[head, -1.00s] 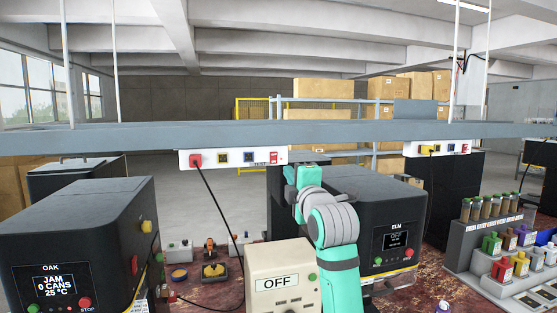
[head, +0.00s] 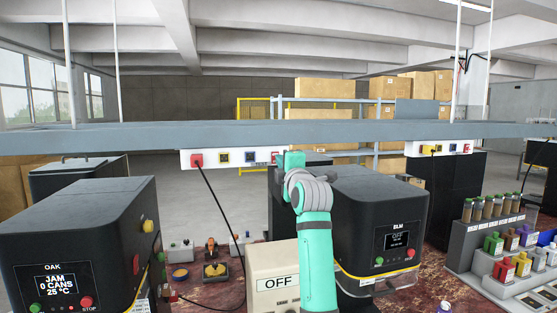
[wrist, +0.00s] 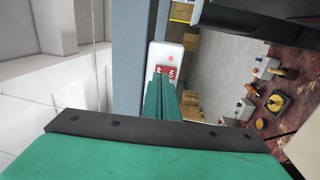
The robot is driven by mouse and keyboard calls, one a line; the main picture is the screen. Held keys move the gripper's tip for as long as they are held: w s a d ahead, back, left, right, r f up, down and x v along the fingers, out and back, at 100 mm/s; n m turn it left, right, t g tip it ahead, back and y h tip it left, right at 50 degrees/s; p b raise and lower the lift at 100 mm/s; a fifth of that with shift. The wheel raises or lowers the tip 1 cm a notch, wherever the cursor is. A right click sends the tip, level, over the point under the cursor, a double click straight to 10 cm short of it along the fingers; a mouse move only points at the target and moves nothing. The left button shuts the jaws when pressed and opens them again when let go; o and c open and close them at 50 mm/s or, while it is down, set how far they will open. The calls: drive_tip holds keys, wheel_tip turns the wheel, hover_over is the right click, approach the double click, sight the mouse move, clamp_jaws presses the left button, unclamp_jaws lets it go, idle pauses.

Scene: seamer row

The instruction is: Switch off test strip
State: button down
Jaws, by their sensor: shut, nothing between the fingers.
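The test strip (head: 237,158) is a white power strip fixed along the front of the overhead shelf rail, with a red plug in its left socket. Its red switch (wrist: 167,71) sits at the strip's right end and shows in the wrist view just beyond my fingertips. My gripper (head: 288,160) is raised at the strip's right end, and in the head view it partly covers that end. In the wrist view my gripper (wrist: 160,84) is shut and empty, its tips close to the switch. I cannot tell whether they touch it. The switch's lower part is hidden by the fingers.
A second strip (head: 438,149) with a yellow plug hangs farther right. The OAK machine (head: 80,240) stands at left and the ELM machine (head: 385,215) right of my arm. A box marked OFF (head: 272,275) is in front. A black cord (head: 215,200) hangs from the test strip.

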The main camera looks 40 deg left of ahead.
drive_tip(key=shift+x, duration=1.55)
drive_tip(key=shift+w, duration=0.1)
